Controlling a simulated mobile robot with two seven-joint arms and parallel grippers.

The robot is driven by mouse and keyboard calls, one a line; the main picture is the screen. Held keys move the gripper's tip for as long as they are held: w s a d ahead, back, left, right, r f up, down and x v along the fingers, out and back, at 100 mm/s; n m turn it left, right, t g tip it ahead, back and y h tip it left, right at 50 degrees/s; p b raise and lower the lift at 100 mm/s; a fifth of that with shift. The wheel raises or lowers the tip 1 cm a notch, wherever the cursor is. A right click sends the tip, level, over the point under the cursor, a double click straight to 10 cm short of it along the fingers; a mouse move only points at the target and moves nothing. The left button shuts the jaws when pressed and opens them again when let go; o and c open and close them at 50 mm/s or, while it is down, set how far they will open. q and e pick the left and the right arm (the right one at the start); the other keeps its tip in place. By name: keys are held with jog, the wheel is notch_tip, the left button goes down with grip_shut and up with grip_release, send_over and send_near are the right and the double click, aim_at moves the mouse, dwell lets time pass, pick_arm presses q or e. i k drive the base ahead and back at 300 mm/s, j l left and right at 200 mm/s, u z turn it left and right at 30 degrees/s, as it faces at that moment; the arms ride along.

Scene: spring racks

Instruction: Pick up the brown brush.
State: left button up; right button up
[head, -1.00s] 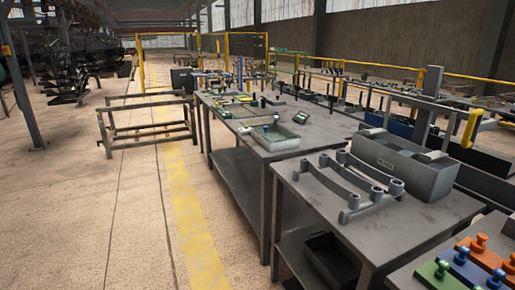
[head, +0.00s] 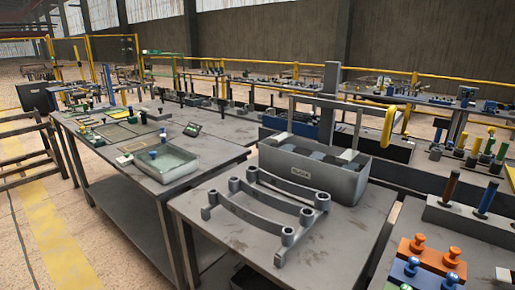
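An upright brown rod-like piece (head: 451,185) stands in a long grey block (head: 470,222) at the right of the head view. It may be the brown brush, but it is too small to tell for sure. A similar blue piece (head: 487,198) stands beside it in the same block. Neither of my grippers is in view.
A grey table (head: 330,250) in front holds curved grey metal parts (head: 265,205) and a grey bin (head: 310,172). Orange (head: 430,257) and blue (head: 420,277) blocks with knobs lie at lower right. A tray (head: 165,165) sits on the left table. Floor is open at left.

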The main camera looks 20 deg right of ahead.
aim_at(455, 174)
jog(key=i+z, duration=0.15)
jog(key=z, duration=0.25)
jog(key=i+j+z, duration=0.15)
jog(key=z, duration=0.3)
jog(key=i+j+z, duration=0.15)
jog(key=z, duration=0.25)
